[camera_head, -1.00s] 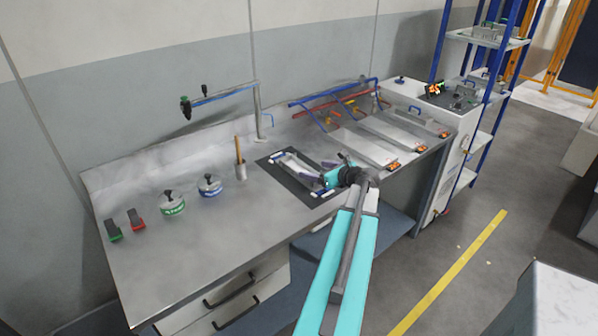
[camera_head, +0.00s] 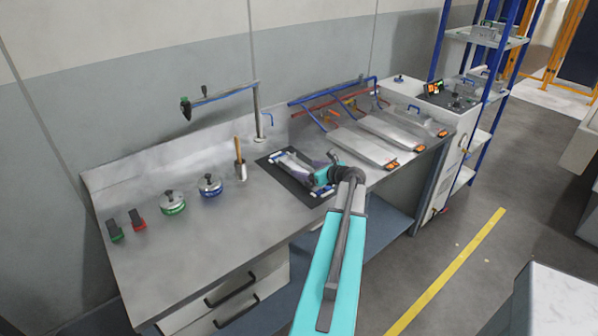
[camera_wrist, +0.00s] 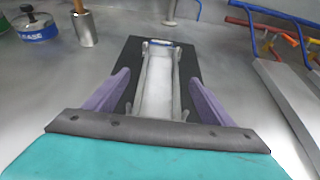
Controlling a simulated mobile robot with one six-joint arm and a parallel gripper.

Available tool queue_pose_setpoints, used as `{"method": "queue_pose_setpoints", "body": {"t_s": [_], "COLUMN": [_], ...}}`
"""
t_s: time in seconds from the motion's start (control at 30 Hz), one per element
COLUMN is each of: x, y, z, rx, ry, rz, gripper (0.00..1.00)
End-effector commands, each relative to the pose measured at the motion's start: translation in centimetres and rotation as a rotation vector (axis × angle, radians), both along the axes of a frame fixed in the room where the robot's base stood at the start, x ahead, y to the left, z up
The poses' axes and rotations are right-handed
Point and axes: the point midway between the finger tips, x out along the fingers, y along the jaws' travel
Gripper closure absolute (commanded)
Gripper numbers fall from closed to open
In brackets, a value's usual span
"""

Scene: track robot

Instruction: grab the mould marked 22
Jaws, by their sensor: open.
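A long, narrow pale metal mould (camera_head: 287,160) lies on a black mat (camera_head: 290,189) on the steel bench. It also shows in the wrist view (camera_wrist: 156,88), with a blue-and-white piece at its far end. I cannot read a number on it. My gripper (camera_head: 308,172) is over the near part of the mould. In the wrist view my gripper (camera_wrist: 160,82) is open, one purple finger on each side of the mould with gaps between. The mould's near end is hidden behind my gripper's body.
A metal cup with a wooden-handled tool (camera_head: 240,170) stands left of the mat. Blue-labelled (camera_head: 210,186) and green-labelled (camera_head: 172,203) pots stand farther left.

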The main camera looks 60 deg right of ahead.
Motion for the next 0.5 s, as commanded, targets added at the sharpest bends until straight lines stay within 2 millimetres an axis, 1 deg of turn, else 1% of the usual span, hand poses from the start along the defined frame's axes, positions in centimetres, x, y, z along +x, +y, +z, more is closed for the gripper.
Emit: {"method": "queue_pose_setpoints", "body": {"t_s": [0.1,0.3,0.5], "x": [1.2,2.9,3.4], "y": [-0.6,-1.1,-1.2], "z": [-0.3,-1.2,-1.5], "rx": [0.0,-0.001,-0.001], "ry": [0.001,0.0,0.0], "rz": [0.002,0.001,0.001], "gripper": [0.23,0.23,0.23]}}
